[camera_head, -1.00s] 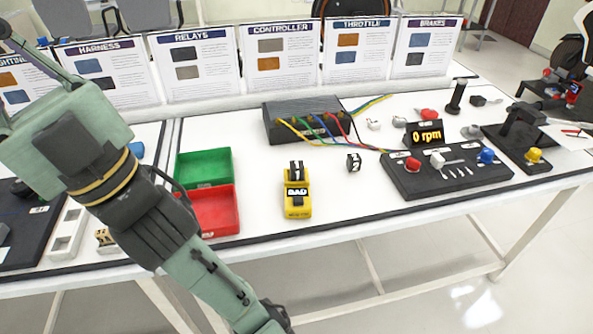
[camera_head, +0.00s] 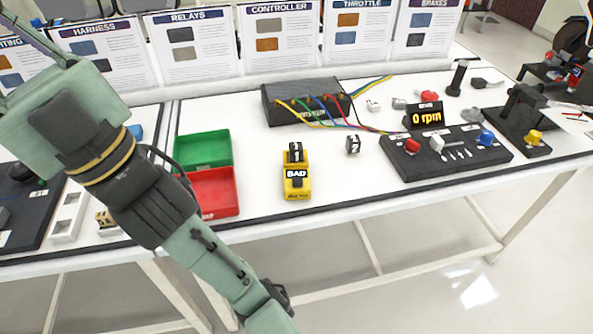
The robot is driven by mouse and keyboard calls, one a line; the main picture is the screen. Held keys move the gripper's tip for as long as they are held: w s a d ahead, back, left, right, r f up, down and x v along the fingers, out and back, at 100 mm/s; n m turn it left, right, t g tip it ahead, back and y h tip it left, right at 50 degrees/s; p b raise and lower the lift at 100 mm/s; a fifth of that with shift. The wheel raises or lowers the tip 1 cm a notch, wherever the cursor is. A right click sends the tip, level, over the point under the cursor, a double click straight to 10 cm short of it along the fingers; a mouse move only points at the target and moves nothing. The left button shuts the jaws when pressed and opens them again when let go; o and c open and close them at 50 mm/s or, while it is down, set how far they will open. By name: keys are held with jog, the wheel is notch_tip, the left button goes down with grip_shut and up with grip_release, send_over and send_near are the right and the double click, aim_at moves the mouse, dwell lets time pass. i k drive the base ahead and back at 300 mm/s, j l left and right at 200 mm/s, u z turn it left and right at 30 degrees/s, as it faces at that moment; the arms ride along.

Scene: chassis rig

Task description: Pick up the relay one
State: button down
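Two small black-and-white relays are in view. One relay (camera_head: 296,151) sits upright in the top of the yellow tester (camera_head: 297,187), whose display reads "BAD". The other relay (camera_head: 353,145) stands alone on the white table to the right of the tester. Its marking looks like a 2, but the print on both is too small to read surely. My arm crosses the left side of the picture from upper left to the bottom.
A green bin (camera_head: 203,150) and a red bin (camera_head: 212,193) stand left of the tester. A black controller box (camera_head: 303,101) with coloured wires is behind it. A control panel (camera_head: 445,153) with a "0 rpm" display (camera_head: 426,117) is at right. The table front around the tester is clear.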

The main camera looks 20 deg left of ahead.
aim_at(295, 150)
jog(key=j+z, duration=0.35)
jog(key=k+j+z, duration=0.15)
jog(key=j+z, duration=0.25)
jog(key=k+j+z, duration=0.15)
jog(key=j+z, duration=0.2)
